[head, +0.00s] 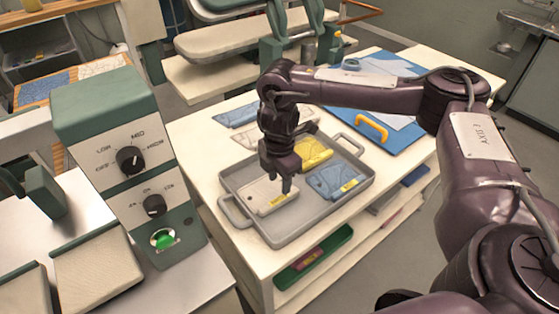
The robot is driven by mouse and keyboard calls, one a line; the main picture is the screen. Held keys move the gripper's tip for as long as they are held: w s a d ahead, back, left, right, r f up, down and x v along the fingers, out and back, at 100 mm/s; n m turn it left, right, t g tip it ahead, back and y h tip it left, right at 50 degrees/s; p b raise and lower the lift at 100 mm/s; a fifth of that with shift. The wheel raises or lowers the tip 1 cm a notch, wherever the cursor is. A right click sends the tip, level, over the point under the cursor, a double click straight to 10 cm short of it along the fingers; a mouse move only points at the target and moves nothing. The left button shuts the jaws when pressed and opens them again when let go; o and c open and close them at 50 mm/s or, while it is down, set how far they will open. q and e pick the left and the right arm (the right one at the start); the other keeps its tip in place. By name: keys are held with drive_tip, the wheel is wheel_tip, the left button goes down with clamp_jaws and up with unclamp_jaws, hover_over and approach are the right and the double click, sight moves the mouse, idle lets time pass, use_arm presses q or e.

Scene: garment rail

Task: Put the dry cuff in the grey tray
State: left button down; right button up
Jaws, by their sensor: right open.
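The grey tray (303,217) lies on the white table. I cannot tell which piece is the dry cuff. My right gripper (287,190) points down, open, over the right end of the cream piece. I cannot tell whether it touches it. The gripper and wrist hide part of the tray. My left gripper is out of view.
A blue piece (237,116) and a partly hidden pale piece (305,115) lie behind the tray. A control box (125,150) with knobs stands at the left. Pressing equipment (240,42) stands behind.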

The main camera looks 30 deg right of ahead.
wheel_tip(320, 180, up, 5)
drive_tip(key=shift+r+p, duration=0.15)
drive_tip(key=shift+p, duration=0.35)
drive_tip(key=shift+s, duration=0.1)
